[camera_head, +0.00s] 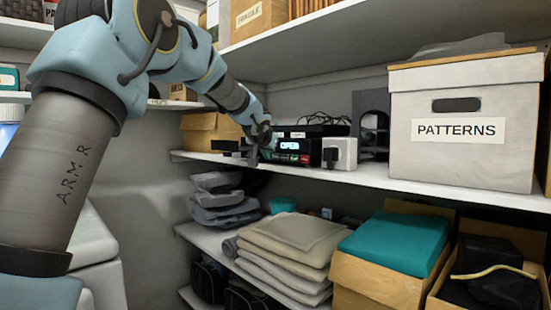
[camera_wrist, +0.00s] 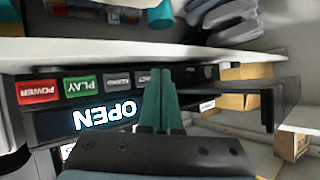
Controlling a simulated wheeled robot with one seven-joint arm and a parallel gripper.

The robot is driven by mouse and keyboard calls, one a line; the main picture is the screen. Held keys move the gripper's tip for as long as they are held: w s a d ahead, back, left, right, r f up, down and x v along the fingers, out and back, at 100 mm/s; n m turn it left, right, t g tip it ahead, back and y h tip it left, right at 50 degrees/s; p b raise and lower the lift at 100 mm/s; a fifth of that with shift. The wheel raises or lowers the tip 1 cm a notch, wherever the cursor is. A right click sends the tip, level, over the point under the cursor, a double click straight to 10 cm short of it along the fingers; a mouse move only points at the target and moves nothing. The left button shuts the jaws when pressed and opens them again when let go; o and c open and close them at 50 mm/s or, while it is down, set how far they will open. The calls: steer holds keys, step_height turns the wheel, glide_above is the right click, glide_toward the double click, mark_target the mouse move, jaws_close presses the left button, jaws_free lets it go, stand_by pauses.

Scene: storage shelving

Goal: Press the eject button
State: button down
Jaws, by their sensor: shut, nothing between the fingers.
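A black media player (camera_head: 300,148) sits on the middle shelf, its display (camera_wrist: 103,116) lit with "OPEN". The wrist view shows it upside down, with a red POWER button (camera_wrist: 38,91), a green PLAY button (camera_wrist: 79,86), and a grey button (camera_wrist: 117,81). A last grey button (camera_wrist: 143,77) ends in "CT" and is partly hidden by my fingers; its full label cannot be read. My gripper (camera_wrist: 161,82) is shut and empty, its teal fingertips at the player's front beside that button. I cannot tell whether they touch it. The head view shows my gripper (camera_head: 260,152) at the player's left end.
A white block (camera_head: 339,153) stands right of the player, and a PATTERNS box (camera_head: 465,160) is farther right. A cardboard box (camera_head: 205,131) is at left. Folded cloths (camera_head: 295,245) lie on the shelf below.

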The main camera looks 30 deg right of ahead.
stand_by(0.4)
steer(key=shift+w+d, duration=0.15)
steer(key=shift+d, duration=0.25)
steer(key=shift+w+d, duration=0.1)
steer(key=shift+d, duration=0.25)
stand_by(0.6)
steer(key=shift+a, duration=0.15)
steer(key=shift+s+a+b, duration=0.25)
steer(key=shift+a+b, duration=0.1)
steer(key=shift+a, duration=0.25)
steer(key=shift+s+a, duration=0.25)
steer(key=shift+a, duration=0.55)
steer(key=shift+s+a, duration=0.2)
steer(key=shift+a, duration=0.6)
steer(key=shift+s+a, duration=0.25)
steer(key=shift+a, duration=0.55)
